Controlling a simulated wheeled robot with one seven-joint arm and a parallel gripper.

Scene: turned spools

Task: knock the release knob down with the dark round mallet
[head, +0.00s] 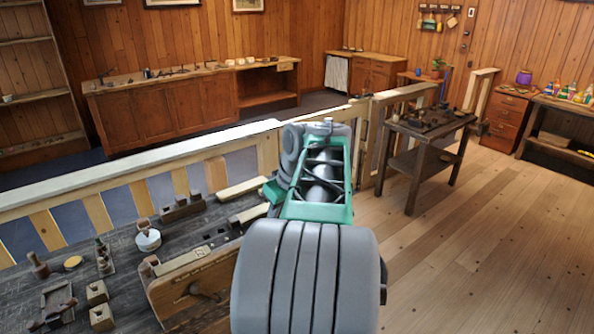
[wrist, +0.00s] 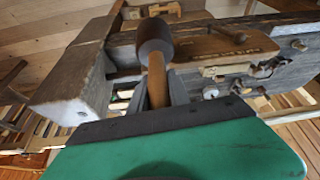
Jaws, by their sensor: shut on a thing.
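My gripper (wrist: 157,92) is shut on the wooden handle of the dark round mallet (wrist: 154,38), seen in the wrist view. The mallet's dark brown head stands out beyond the fingers. In the head view the same board (head: 185,272) stands at the bench's near edge with a dark knob-like part (head: 194,290). There, my arm hides the gripper and mallet.
The dark workbench (head: 120,225) holds wooden blocks (head: 102,317), a white round pot (head: 147,238) and a plane-like tool (head: 58,302). A pale wooden railing (head: 130,170) runs behind it. A small dark table (head: 425,130) stands right. The floor at the right is clear.

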